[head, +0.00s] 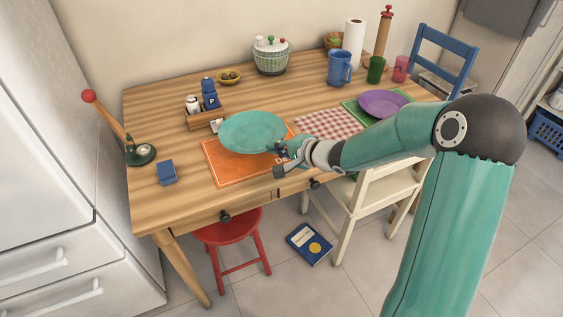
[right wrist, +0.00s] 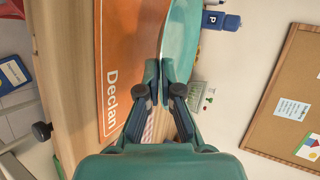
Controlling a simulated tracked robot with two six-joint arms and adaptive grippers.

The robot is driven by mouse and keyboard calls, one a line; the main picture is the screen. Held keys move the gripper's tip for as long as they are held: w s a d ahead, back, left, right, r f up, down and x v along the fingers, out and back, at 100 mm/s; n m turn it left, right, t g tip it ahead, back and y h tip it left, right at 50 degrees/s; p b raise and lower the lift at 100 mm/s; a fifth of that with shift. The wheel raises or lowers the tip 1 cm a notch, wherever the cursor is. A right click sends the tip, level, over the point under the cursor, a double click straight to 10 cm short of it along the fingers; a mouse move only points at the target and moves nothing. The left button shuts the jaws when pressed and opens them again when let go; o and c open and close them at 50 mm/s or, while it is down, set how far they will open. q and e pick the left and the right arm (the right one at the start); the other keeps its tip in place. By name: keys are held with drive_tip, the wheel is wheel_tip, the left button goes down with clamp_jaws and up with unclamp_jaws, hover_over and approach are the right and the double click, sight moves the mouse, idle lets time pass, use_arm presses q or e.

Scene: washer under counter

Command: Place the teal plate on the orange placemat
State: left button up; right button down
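The teal plate (head: 252,131) is over the back part of the orange placemat (head: 222,173) on the wooden table. In the head view it overhangs the mat's back edge, and I cannot tell whether it touches the mat. My right gripper (head: 281,149) is at the plate's right edge. In the right wrist view, the fingertips (right wrist: 160,75) are nearly together on the rim of the plate (right wrist: 181,32). The placemat (right wrist: 128,60) there shows the name "Declan". My left gripper is out of view.
Left of the mat are a blue box (head: 167,173) and a red-knobbed stand (head: 140,153). A checkered cloth (head: 331,124) and a purple plate (head: 383,103) lie to the right. A cream chair (head: 372,190) stands at the front.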

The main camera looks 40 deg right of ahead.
wheel_tip(320, 180, down, 5)
drive_tip(key=shift+r+b, duration=0.1)
drive_tip(key=shift+b, duration=0.85)
drive_tip(key=c, duration=1.6)
unclamp_jaws()
drive_tip(key=shift+s, duration=0.1)
